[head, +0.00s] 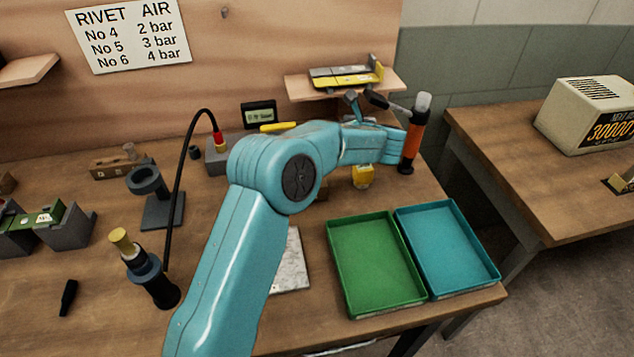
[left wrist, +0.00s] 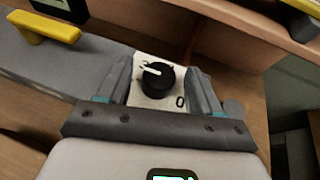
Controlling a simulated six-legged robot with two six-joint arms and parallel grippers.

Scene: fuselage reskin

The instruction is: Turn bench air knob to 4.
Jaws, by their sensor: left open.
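The bench air knob (left wrist: 159,80) is round and black with a white pointer, on a white dial plate (left wrist: 145,98), in the left wrist view. Its pointer is toward the upper left of the picture. A 0 shows at the plate's lower right; a mark beside the pointer is too small to read surely. My left gripper (left wrist: 160,88) is open, with one finger on each side of the knob; I cannot tell whether they touch it. In the head view my blue arm hides the knob, and the gripper cannot be made out clearly. My right gripper is not in view.
A yellow lever (left wrist: 45,27) sits on the grey unit (left wrist: 75,62) left of the knob. A sign (head: 128,35) lists No 4 2 bar, No 5 3 bar, No 6 4 bar. A green tray (head: 375,308) and blue tray (head: 447,290) lie at the front right.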

